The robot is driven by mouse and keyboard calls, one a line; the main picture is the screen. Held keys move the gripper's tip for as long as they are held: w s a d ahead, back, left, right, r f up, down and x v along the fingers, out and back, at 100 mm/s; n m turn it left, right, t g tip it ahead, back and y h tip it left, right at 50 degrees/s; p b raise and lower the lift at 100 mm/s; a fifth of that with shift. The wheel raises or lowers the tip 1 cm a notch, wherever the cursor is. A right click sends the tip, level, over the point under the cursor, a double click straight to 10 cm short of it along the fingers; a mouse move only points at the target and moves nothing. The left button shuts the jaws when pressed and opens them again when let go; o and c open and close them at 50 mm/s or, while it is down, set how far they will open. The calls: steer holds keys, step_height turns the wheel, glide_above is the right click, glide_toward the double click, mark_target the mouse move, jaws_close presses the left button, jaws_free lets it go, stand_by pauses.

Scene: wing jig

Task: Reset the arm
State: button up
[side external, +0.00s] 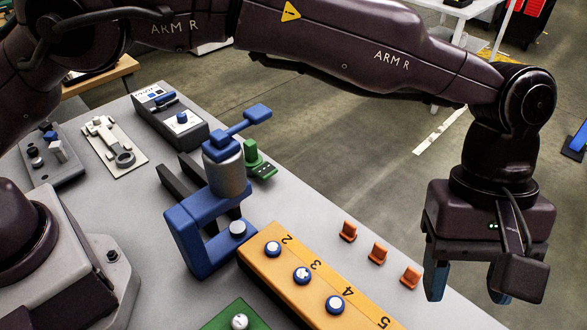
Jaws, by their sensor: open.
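My arm stretches across the top of the side external view and bends down at the right. My gripper (468,284) hangs at the right, above or just past the table's right edge. Its blue-tipped fingers are apart, with nothing visible between them. Part of the right finger is hidden behind a dark piece on the gripper's near side.
The grey table (300,220) holds an orange numbered block (318,285) with blue-and-white knobs. Orange clips (379,252) stand between it and my gripper. A blue clamp fixture (190,240) with a raised blue handle stands at mid-table. Open floor (345,140) lies beyond.

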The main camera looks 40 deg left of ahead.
steer(key=s+a+r+m+t+y, duration=0.15)
steer(key=a+r+m, duration=0.3)
steer(key=a, duration=0.75)
steer(key=s+a+r+m+t, duration=0.1)
steer(key=a+r+m+t, duration=0.3)
steer(key=a, duration=0.8)
steer(key=s+a+r+t+y, duration=0.1)
steer(key=s+a+r, duration=0.1)
steer(key=s+a, duration=0.4)
steer(key=s+a+r+n+t, duration=0.1)
steer(key=s+a, duration=0.5)
steer(key=a, duration=0.8)
steer(key=shift+r+t+y, duration=0.35)
steer(key=shift+r+t, duration=0.05)
steer(key=shift+t, duration=0.15)
